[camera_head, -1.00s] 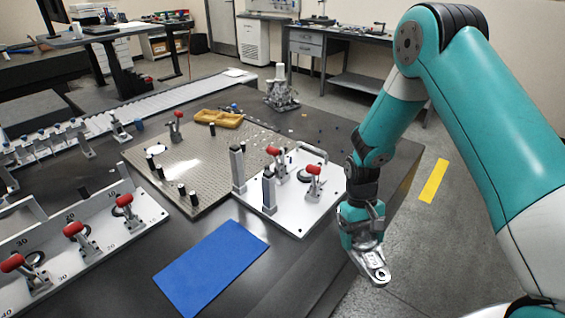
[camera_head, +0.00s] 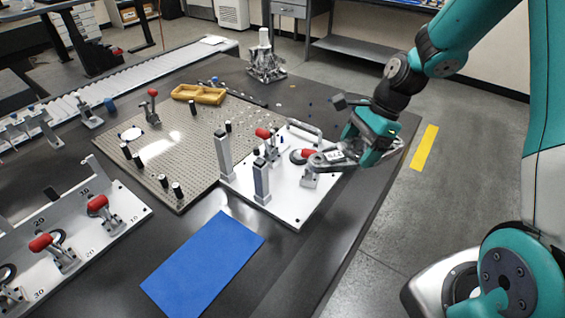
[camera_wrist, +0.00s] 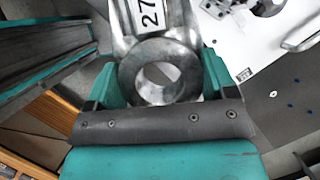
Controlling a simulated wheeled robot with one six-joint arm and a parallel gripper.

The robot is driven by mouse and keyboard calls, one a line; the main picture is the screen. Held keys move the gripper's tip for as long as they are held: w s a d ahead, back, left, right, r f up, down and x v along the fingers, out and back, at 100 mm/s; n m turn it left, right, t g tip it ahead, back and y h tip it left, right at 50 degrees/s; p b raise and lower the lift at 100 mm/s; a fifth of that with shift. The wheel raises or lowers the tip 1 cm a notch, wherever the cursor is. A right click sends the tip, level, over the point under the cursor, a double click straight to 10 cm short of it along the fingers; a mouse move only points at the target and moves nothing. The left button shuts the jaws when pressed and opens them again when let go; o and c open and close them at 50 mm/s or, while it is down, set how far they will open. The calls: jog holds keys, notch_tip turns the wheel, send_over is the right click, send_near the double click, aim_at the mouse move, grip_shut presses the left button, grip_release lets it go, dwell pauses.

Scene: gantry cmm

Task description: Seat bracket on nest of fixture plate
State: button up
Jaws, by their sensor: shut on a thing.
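My gripper (camera_head: 362,150) is shut on a grey metal bracket (camera_head: 333,158) and holds it over the right edge of the white fixture plate (camera_head: 287,206). In the wrist view the bracket (camera_wrist: 152,52) shows a round bored end between the jaws and a white label reading "27". Its far end is cut off at the top of that view. In the head view the bracket partly covers a red-handled clamp on the plate. The plate carries red-handled clamps (camera_head: 266,134), two upright grey posts (camera_head: 262,181) and a handle. I cannot make out the nest clearly.
A perforated plate (camera_head: 185,160) with black pins lies left of the fixture plate. A blue mat (camera_head: 203,262) lies in front. A long white fixture with red clamps (camera_head: 80,240) stands at left. A yellow tray (camera_head: 198,94) and a metal stand (camera_head: 265,62) are behind.

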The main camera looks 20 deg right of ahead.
jog(key=shift+r+m, duration=0.4)
jog(key=shift+m, duration=0.1)
